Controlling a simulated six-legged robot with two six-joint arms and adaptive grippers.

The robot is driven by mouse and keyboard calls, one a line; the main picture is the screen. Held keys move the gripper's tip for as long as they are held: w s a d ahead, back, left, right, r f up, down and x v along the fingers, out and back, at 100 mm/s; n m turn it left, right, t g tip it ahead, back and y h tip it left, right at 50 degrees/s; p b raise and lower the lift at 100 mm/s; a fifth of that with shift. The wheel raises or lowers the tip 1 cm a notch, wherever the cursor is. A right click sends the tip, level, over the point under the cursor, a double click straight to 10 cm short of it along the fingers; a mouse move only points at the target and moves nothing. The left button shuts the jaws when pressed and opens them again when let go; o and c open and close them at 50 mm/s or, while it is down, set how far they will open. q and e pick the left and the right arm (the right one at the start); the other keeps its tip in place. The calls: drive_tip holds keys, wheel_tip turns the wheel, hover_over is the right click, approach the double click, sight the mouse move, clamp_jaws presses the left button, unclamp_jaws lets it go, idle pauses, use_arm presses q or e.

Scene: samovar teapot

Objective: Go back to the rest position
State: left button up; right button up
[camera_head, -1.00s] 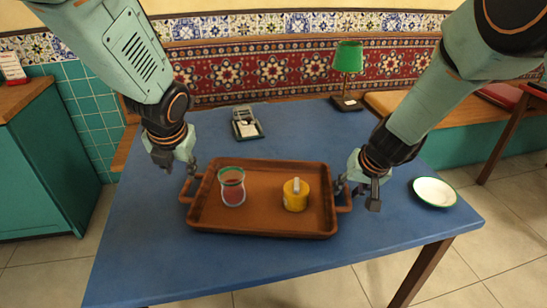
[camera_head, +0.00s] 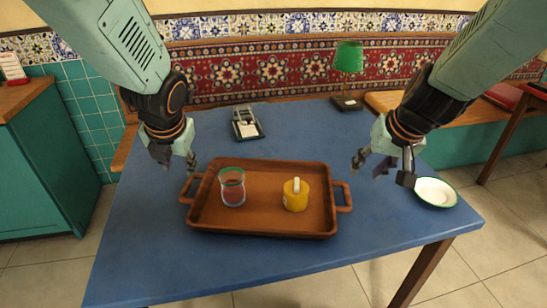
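A brown tray (camera_head: 262,227) with two side handles lies on the blue table (camera_head: 300,261). On it stand a glass with red contents (camera_head: 232,189) at the left and a yellow lidded pot (camera_head: 295,196) at the right. My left gripper (camera_head: 176,164) hangs above the tray's left handle, with its fingers apart and nothing between them. My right gripper (camera_head: 382,171) is above and to the right of the right handle, clear of the tray. Its fingers are spread wide and empty.
A white plate with a green rim (camera_head: 436,192) lies at the table's right, close by my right gripper. A green lamp (camera_head: 348,62) stands at the back right. A small dark holder with white paper (camera_head: 247,124) is at the back. The table's front is clear.

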drive_tip(key=shift+s+r, duration=0.25)
drive_tip(key=shift+r, duration=0.15)
